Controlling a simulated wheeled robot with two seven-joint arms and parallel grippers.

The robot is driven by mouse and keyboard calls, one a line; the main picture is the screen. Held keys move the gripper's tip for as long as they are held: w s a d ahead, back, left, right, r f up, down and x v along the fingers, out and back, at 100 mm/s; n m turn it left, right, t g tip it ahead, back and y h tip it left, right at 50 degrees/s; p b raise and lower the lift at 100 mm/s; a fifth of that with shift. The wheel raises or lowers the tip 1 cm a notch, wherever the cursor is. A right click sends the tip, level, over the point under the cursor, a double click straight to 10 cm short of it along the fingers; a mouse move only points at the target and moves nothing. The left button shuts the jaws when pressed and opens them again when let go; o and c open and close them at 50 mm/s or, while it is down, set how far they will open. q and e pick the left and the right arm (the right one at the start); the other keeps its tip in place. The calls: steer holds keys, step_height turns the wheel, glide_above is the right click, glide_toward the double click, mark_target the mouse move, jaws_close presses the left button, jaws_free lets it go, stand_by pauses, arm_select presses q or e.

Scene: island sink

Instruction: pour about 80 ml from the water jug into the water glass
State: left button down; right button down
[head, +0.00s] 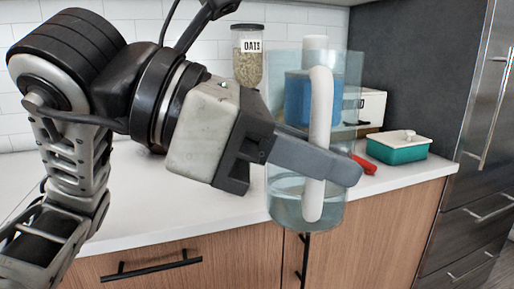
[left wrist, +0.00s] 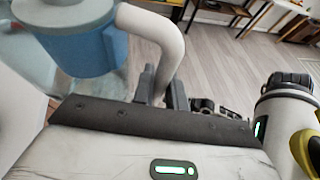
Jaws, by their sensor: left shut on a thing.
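The water jug (head: 285,212) is a clear vessel with a blue inner part, a pale lid and a white handle. In the head view it hangs nearly upright in front of the counter edge, with some water in its lower part. My left gripper (head: 335,168) is shut on the handle, its fingers crossing the handle's lower half. In the left wrist view the jug's blue part (left wrist: 95,48) and grey lid show at upper left, and the handle runs down between the fingers (left wrist: 160,88). I see no water glass in either view. My right gripper is not in view.
On the white counter (head: 175,215) stand an oats jar (head: 247,68), a white box (head: 373,105) and a teal container with a white lid (head: 398,152). A red item (head: 364,164) lies beside the container. The front left counter is bare. A steel fridge (head: 490,80) stands at right.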

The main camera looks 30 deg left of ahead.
arm_select(q)
steer(key=w+a+f+n+t+y+b, duration=0.1)
steer(key=w+a+f+n, duration=0.1)
steer(key=w+f, duration=0.1)
steer(key=w+a+f+n+t+y+b, duration=0.1)
steer(key=w+a+f+t+y, duration=0.1)
steer(key=w+f, duration=0.1)
steer(key=w+a+f+n+t+y+b, duration=0.1)
steer(key=w+a+f+n, duration=0.1)
steer(key=w, duration=0.3)
steer(key=shift+w+a+f+n+t+y, duration=0.15)
steer(key=shift+a+f, duration=0.1)
steer(key=shift+f, duration=0.2)
steer(key=shift+a+f+n+t+y, duration=0.15)
steer(key=shift+a+f, duration=0.05)
steer(key=shift+f, duration=0.25)
steer(key=shift+w+a+f, duration=0.3)
steer(key=shift+w+a, duration=0.05)
